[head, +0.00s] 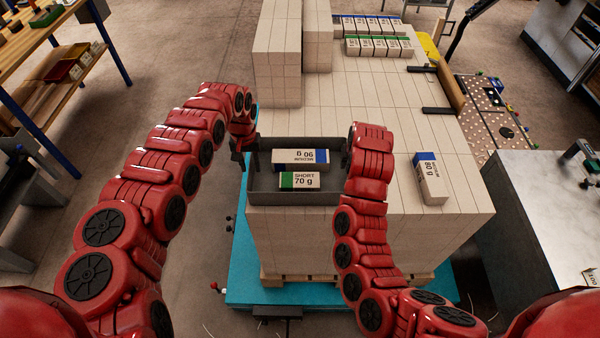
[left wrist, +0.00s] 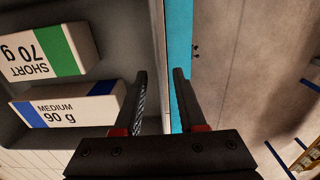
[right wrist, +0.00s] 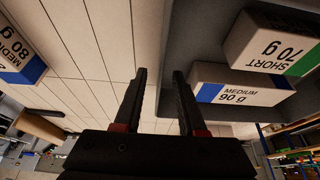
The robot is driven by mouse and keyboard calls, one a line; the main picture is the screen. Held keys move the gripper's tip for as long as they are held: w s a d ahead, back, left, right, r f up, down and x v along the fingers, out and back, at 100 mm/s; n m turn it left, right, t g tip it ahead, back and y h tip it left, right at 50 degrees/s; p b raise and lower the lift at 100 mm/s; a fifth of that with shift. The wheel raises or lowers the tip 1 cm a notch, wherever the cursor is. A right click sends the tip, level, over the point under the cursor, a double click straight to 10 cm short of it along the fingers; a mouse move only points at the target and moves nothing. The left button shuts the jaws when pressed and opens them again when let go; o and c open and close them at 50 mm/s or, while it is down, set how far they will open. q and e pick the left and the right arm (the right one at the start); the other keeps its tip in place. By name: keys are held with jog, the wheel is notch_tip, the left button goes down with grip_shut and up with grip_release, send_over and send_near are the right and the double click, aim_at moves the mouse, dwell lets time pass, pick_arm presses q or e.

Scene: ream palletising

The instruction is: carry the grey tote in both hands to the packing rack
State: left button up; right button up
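The grey tote (head: 300,198) is at the near left edge of the top of a large stack of boxed reams. It holds a blue-ended MEDIUM 90 g ream (head: 292,157) and a green-ended SHORT 70 g ream (head: 300,180). My left gripper (head: 240,150) is at the tote's left wall. In the left wrist view its fingers (left wrist: 160,100) stand apart, one on each side of the wall. My right gripper is hidden behind its arm in the head view. In the right wrist view its fingers (right wrist: 161,100) stand apart around the opposite wall.
A loose 80 g ream (head: 431,178) lies on the stack (head: 390,110), right of the tote. Taller columns (head: 277,50) rise behind. The stack stands on a blue base (head: 240,270). A blue-legged shelved bench (head: 75,75) is at left, a metal table (head: 550,190) at right. Floor between bench and stack is open.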

pick_arm(q)
notch_tip(320, 180, down, 2)
jog(key=shift+w+d+f, duration=0.1)
pick_arm(e)
jog(key=shift+x, duration=1.1)
pick_arm(q)
jog(key=shift+f, duration=0.4)
pick_arm(e)
jog(key=shift+w+f, duration=0.2)
jog(key=shift+f, duration=0.2)
pick_arm(q)
jog(key=shift+c, duration=0.3)
pick_arm(e)
jog(key=shift+c, duration=0.3)
pick_arm(q)
grip_shut()
pick_arm(e)
grip_shut()
